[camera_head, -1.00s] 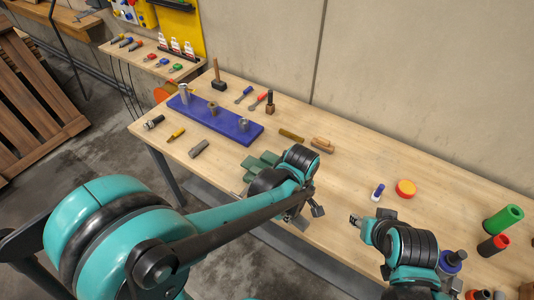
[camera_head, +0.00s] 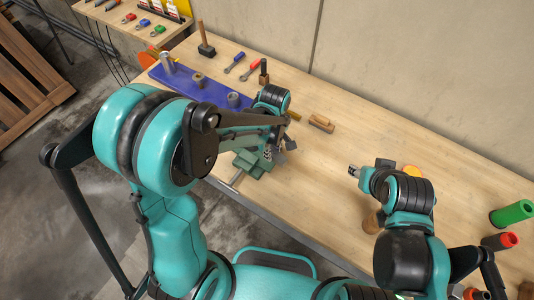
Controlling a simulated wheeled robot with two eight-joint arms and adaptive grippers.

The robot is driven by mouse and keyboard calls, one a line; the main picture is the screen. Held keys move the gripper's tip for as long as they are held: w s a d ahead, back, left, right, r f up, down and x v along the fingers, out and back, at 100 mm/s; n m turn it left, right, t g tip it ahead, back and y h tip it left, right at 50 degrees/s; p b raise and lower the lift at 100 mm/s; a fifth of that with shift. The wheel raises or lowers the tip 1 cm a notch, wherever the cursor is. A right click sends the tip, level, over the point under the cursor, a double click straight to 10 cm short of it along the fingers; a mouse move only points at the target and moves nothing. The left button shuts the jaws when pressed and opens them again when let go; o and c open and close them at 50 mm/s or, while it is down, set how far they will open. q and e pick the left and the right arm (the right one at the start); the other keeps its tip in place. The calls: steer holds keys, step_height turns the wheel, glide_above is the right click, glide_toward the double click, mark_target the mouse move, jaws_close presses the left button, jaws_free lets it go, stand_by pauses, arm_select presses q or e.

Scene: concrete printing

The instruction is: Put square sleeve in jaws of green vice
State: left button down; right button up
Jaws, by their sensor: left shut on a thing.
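The green vice (camera_head: 243,163) sits at the front edge of the bench, partly covered by my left arm. Its handle sticks out over the edge. My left gripper (camera_head: 279,152) is just right of the vice, low and close to it. It is shut on a small grey piece (camera_head: 268,152), probably the square sleeve, mostly hidden by the fingers and arm. I cannot tell whether the piece touches the jaws. My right gripper (camera_head: 354,171) is over the bench to the right, pointing left; its opening is too small to read.
A blue fixture plate (camera_head: 190,84) with grey cylindrical parts lies behind the vice. A hammer (camera_head: 205,40), wrenches and a wooden brush (camera_head: 321,123) are near the back.

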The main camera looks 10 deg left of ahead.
arm_select(q)
steer(key=shift+w+a+f, duration=0.8)
steer(key=shift+a, duration=0.2)
step_height(320, 180, down, 4)
steer(key=shift+f+b, duration=0.1)
steer(key=shift+b, duration=0.5)
steer(key=c, duration=1.7)
jaws_free()
steer(key=o, duration=0.4)
steer(key=shift+o, duration=0.2)
